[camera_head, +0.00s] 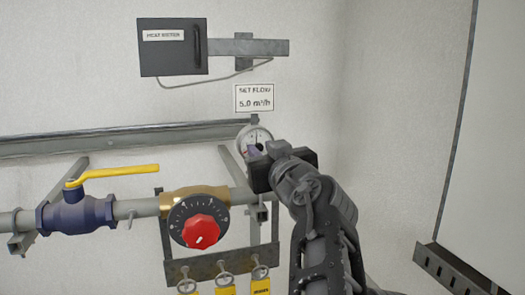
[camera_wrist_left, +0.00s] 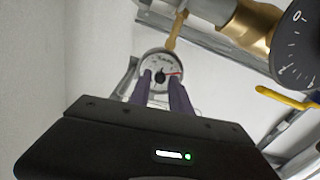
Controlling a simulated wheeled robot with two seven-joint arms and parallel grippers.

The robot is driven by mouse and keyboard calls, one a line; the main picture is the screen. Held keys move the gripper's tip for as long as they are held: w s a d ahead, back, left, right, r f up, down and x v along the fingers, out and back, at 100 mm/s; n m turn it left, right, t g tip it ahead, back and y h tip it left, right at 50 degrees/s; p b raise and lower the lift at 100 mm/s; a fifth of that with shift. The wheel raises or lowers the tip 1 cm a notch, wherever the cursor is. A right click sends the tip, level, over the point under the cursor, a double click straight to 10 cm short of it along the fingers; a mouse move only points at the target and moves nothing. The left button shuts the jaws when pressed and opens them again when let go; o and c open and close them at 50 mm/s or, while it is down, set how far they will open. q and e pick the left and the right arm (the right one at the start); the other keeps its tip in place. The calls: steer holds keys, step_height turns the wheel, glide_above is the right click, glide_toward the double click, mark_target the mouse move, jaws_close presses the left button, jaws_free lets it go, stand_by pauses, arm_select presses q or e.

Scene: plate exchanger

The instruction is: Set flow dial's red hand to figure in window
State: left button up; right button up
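The small round white flow dial (camera_head: 255,136) is on the wall under a sign (camera_head: 254,98) reading "SET FLOW 5.0 m³/h". In the left wrist view the dial (camera_wrist_left: 161,69) shows a red hand pointing right; its figures are too small to read. My left gripper (camera_head: 252,153) is at the lower edge of the dial in the head view and partly covers it. In the left wrist view its two purple fingers (camera_wrist_left: 161,86) stand apart with nothing visible between them, overlapping the dial's lower part. I cannot tell whether they touch it. My right gripper is not in view.
Left of the dial, a black scale disc with a red knob (camera_head: 201,231) sits on a brass valve. A blue valve with a yellow lever (camera_head: 112,173) is further left. Small tagged valves (camera_head: 222,279) are below. A black heat meter box (camera_head: 172,47) hangs above.

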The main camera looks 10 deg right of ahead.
arm_select(q)
jaws_close()
stand_by(0.5)
